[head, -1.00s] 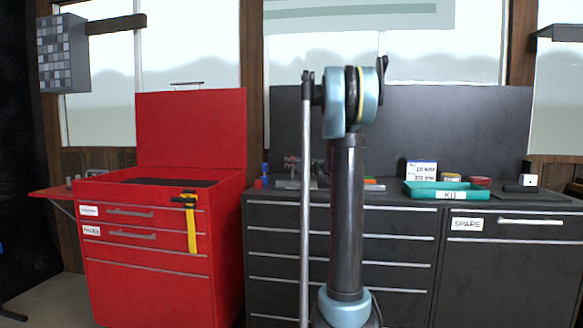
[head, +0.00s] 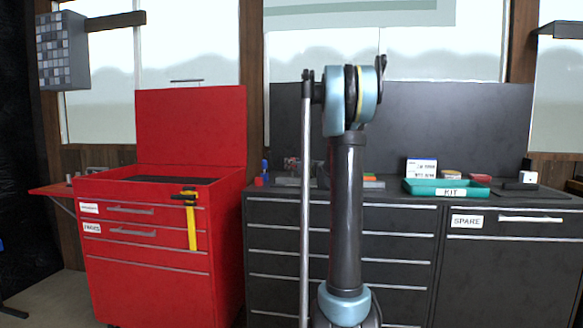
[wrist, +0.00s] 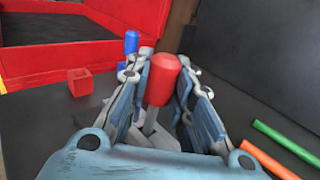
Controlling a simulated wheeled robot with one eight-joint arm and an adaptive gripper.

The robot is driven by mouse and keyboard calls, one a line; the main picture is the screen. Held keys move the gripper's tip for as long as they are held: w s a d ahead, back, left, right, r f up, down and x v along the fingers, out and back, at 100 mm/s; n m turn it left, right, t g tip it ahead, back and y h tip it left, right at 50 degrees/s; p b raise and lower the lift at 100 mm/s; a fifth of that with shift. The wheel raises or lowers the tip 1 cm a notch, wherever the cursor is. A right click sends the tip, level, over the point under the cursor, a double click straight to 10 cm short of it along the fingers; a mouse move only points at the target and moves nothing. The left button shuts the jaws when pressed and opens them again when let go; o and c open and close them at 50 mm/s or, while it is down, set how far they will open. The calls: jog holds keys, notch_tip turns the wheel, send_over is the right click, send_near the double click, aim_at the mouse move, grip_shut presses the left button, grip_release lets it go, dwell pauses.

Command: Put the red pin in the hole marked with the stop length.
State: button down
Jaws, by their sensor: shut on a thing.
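The red pin (wrist: 162,82) is in the wrist view, between the two fingers of my gripper (wrist: 163,88). The fingers are shut on it, and its rounded red head points up in the picture. Grey metal parts (wrist: 152,133) show below the pin, partly hidden by the fingers; I cannot tell whether the pin touches them. In the head view my arm hides the gripper and the pin. A white card with printed lines (head: 421,168) stands on the dark bench; its text is too small to read surely. No marked hole can be made out.
A red cube (wrist: 80,82) and a blue piece (wrist: 131,42) lie left of the gripper. Green (wrist: 284,142) and orange (wrist: 266,158) bars lie right. A green KIT tray (head: 447,188) sits on the bench at right. An open red tool chest (head: 150,250) stands at left.

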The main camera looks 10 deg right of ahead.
jog(key=shift+f, duration=0.85)
jog(key=c, duration=1.3)
grip_release()
jog(key=shift+c, duration=0.2)
jog(key=v, duration=1.2)
jog(key=shift+f, duration=0.1)
jog(key=shift+a, duration=0.1)
jog(key=s+a+f+n+g, duration=0.3)
jog(key=s+a+f+n, duration=0.15)
jog(key=s, duration=0.25)
jog(key=s+a+f+n+g, duration=0.2)
jog(key=s+a+f+n, duration=0.15)
jog(key=s+n, duration=0.3)
jog(key=s+a+f+n+g, duration=0.3)
jog(key=s+a+f+n, duration=0.15)
jog(key=s, duration=0.25)
jog(key=s+d+f+n+g+h, duration=0.3)
jog(key=s+f+n, duration=0.4)
jog(key=s, duration=0.5)
jog(key=s+d+f+n+g+h, duration=0.2)
jog(key=s+d+f+n+h, duration=0.2)
jog(key=s+f+n, duration=0.4)
jog(key=s+h, duration=0.1)
jog(key=s, duration=0.4)
jog(key=shift+s+f+g, duration=0.2)
jog(key=shift+s+g, duration=0.05)
jog(key=shift+g, duration=0.15)
